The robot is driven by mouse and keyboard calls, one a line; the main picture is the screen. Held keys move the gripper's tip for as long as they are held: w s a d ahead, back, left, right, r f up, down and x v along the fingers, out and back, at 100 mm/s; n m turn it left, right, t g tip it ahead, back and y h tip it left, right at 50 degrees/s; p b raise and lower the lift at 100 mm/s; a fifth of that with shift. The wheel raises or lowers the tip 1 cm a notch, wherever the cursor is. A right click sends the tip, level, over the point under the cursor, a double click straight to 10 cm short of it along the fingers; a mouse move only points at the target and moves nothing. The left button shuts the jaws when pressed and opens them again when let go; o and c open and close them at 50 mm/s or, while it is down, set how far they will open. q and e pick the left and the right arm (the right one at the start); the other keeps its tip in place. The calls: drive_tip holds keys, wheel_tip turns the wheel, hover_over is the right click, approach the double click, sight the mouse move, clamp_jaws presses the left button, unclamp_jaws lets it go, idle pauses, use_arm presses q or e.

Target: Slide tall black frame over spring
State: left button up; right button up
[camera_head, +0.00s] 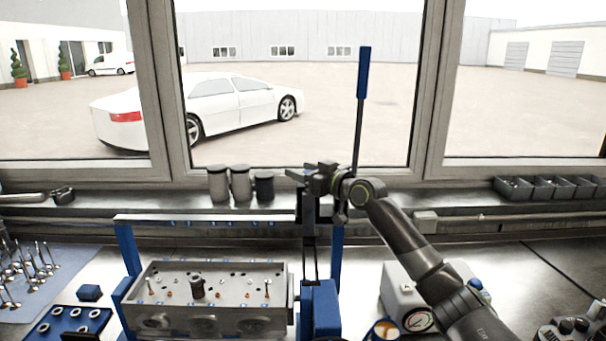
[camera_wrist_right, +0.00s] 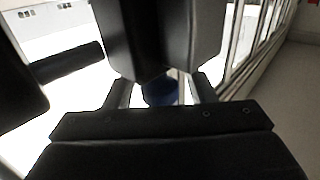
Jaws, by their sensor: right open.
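The tall black frame (camera_head: 309,235) appears as a dark upright with a blue block (camera_head: 318,308) at its foot, right of the metal cylinder head (camera_head: 215,318). A long blue-handled lever (camera_head: 362,75) rises beside it. A dark upright cylinder (camera_head: 198,288) stands on the head; I cannot tell if the spring is in or under it. My right gripper (camera_head: 302,175) is at the top of the upright, open; contact is unclear. In the right wrist view, a dark blue part (camera_wrist_right: 160,92) shows between the grey fingers. My left gripper is out of view.
A blue tray with rings (camera_head: 70,322) and valves on a cloth (camera_head: 30,270) are left. A gauge box (camera_head: 398,288) stands near my right arm.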

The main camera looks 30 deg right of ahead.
drive_tip(key=shift+c, duration=0.2)
clamp_jaws()
drive_tip(key=shift+w, duration=0.1)
drive_tip(key=shift+w+a+r, duration=0.1)
drive_tip(key=shift+w+a, duration=0.15)
drive_tip(key=shift+a, duration=0.35)
drive_tip(key=w+a, duration=0.6)
drive_tip(key=a, duration=0.4)
drive_tip(key=w+a+b, duration=0.1)
drive_tip(key=w+a, duration=0.5)
drive_tip(key=a, duration=0.4)
drive_tip(key=shift+w+a, duration=0.4)
